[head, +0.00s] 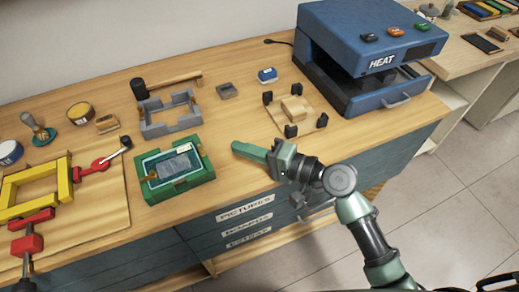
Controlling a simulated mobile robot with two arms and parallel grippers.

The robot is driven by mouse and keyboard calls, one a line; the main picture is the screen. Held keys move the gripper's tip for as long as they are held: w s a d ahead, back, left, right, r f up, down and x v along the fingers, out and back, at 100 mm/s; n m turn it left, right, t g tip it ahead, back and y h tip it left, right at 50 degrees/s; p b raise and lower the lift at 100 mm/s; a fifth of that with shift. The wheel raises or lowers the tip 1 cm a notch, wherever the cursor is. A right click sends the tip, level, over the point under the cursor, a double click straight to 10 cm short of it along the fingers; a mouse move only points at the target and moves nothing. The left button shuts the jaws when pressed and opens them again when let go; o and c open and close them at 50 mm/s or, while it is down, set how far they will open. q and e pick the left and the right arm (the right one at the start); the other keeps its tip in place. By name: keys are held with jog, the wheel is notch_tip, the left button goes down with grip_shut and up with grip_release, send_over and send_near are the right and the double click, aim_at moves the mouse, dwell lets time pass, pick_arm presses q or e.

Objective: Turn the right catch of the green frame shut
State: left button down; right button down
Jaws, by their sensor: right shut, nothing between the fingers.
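The green frame (184,184) lies flat on the wooden bench, left of the middle in the head view, with a pale-edged picture panel (173,164) inside it. Small raised pieces show along its rim, but the right catch is too small to make out and I cannot tell how it is turned. My right gripper (240,149) is shut and empty. Its fingers point left, to the right of the green frame and apart from it in the picture. My left gripper is not in view.
A grey frame (168,129) with a black-headed mallet (180,79) stands behind. A yellow frame (38,203) with red clamps (32,243) is at left. A wooden jig (309,126) and the blue HEAT press (350,50) are at right. The bench's front edge is close to the green frame.

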aim_at(201, 149)
jog(key=a, duration=0.1)
jog(key=a+p, duration=0.1)
jog(key=a, duration=0.3)
jog(key=shift+w+a+f, duration=0.1)
jog(key=shift+w+f, duration=0.15)
jog(key=shift+w, duration=0.05)
jog(key=shift+s+a+f, duration=0.1)
jog(key=shift+a+f, duration=0.1)
jog(key=shift+a, duration=0.2)
jog(key=shift+a+p, duration=0.1)
jog(key=shift+p, duration=0.25)
jog(key=shift+s+r, duration=0.1)
jog(key=shift+m+t, duration=0.3)
jog(key=shift+s+h, duration=0.1)
jog(key=shift+h, duration=0.2)
